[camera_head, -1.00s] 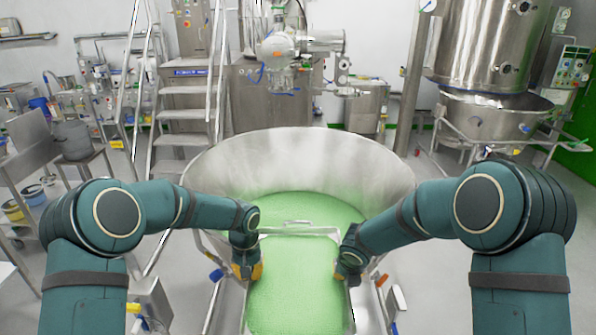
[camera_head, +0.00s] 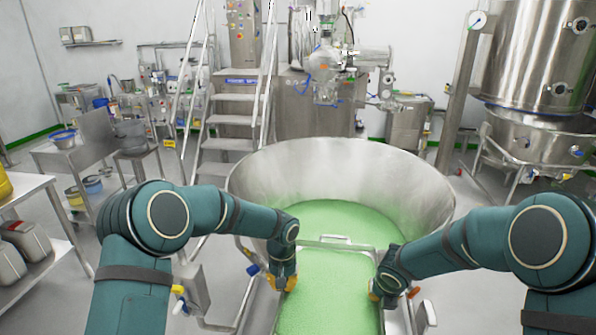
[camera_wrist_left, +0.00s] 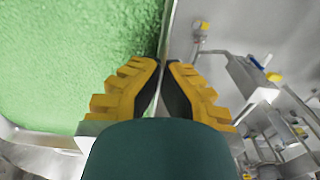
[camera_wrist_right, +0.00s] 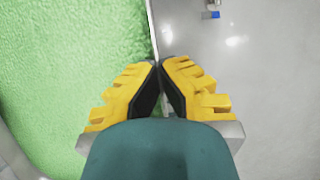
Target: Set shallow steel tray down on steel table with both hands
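The shallow steel tray (camera_head: 322,243) is filled with green granules and held between my two arms in the head view, in front of a big steel bowl. My left gripper (camera_head: 284,282) is shut on the tray's left edge; in the left wrist view its yellow fingers (camera_wrist_left: 163,68) pinch the thin wall. My right gripper (camera_head: 379,290) is shut on the right edge; in the right wrist view its fingers (camera_wrist_right: 158,68) pinch the rim. The tray's near end is cut off by the frame. A steel table (camera_head: 40,188) with shelves stands at the left.
The wide steel bowl (camera_head: 300,165) with green granules stands just beyond the tray. Steel steps (camera_head: 230,120) and a large steel vessel (camera_head: 540,50) stand behind. Another steel table (camera_head: 75,148) bears a blue-rimmed bowl (camera_head: 63,138). Grey floor shows between the left tables and the bowl.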

